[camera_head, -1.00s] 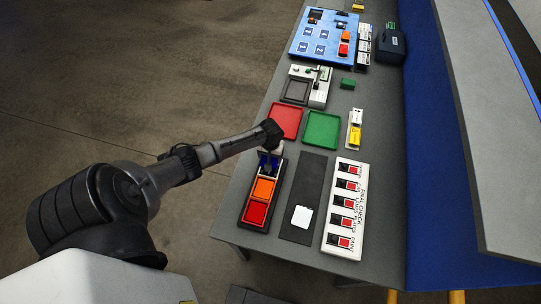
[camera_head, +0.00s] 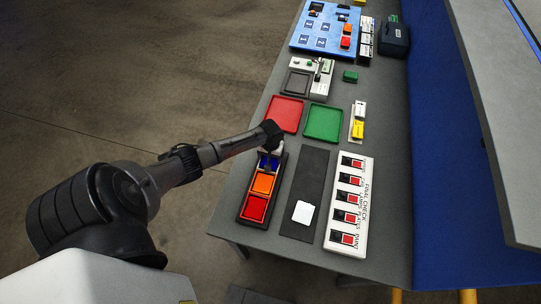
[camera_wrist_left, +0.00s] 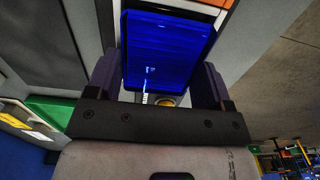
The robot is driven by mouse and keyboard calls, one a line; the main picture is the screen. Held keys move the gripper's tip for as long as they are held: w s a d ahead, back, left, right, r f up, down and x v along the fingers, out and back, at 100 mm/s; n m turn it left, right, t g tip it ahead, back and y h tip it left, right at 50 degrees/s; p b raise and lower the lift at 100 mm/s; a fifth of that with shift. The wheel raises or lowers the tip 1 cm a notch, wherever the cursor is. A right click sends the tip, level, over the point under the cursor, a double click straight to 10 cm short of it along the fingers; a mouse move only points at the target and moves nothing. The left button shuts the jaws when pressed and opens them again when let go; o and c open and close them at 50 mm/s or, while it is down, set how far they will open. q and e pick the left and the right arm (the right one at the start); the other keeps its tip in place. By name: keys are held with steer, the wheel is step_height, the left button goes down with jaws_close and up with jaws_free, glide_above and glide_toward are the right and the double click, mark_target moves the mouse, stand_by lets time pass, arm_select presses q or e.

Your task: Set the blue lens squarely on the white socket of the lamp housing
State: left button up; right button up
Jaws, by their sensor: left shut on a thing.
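The lamp housing (camera_head: 247,220) is a long black tray on the near part of the table, with a red lens (camera_head: 254,208) and an orange lens (camera_head: 263,184) in it. My left gripper (camera_head: 267,164) is over its far end, shut on the blue lens (camera_wrist_left: 168,48). In the left wrist view the lens lies between both dark fingers. White of the socket (camera_wrist_left: 150,98) shows past the lens's near edge, and a white strip shows beyond its far edge. I cannot tell whether the lens touches the socket. My right gripper is out of view.
A dark mat (camera_head: 313,175) with a white piece (camera_head: 303,212) lies right of the housing, then a white switch panel (camera_head: 350,200). Red (camera_head: 284,114) and green (camera_head: 324,122) trays lie beyond. A blue board (camera_head: 325,30) is at the far end.

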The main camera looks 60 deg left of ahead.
arm_select(q)
steer(key=shift+f+p, duration=0.15)
steer(key=shift+p, duration=0.35)
stand_by(1.2)
steer(key=shift+f, duration=0.3)
stand_by(0.8)
steer(key=o, duration=0.9)
steer(key=shift+r, duration=0.1)
step_height(320, 180, up, 14)
steer(key=shift+f, duration=0.15)
stand_by(0.4)
